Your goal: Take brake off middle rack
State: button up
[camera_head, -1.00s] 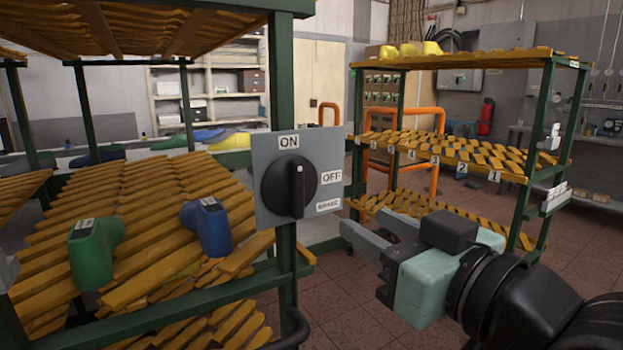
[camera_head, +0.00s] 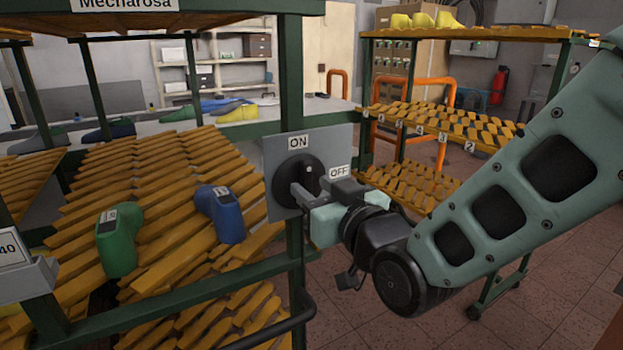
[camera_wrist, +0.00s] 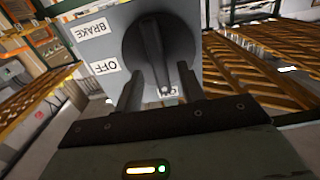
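The brake switch is a grey plate (camera_head: 275,160) on a green rack post, with a round black knob (camera_head: 296,170) and ON and OFF labels. The wrist view shows the knob (camera_wrist: 156,45) upside down, with OFF and BRAKE labels on the left. Its raised handle has a white mark at the end beside the partly hidden ON label. My gripper (camera_wrist: 158,82) is at the knob, with one finger on each side of the handle. Gaps show between the fingers and the handle. In the head view my gripper (camera_head: 303,187) partly covers the knob.
The rack with the switch has slatted wooden shelves holding a green last (camera_head: 118,240) and a blue last (camera_head: 222,212). A curved black handle bar (camera_head: 290,322) is below the switch. Another rack (camera_head: 440,125) stands behind my arm. Tiled floor shows to the right.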

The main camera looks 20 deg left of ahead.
jog(key=shift+x, duration=0.9)
jog(key=shift+c, duration=0.3)
grip_shut()
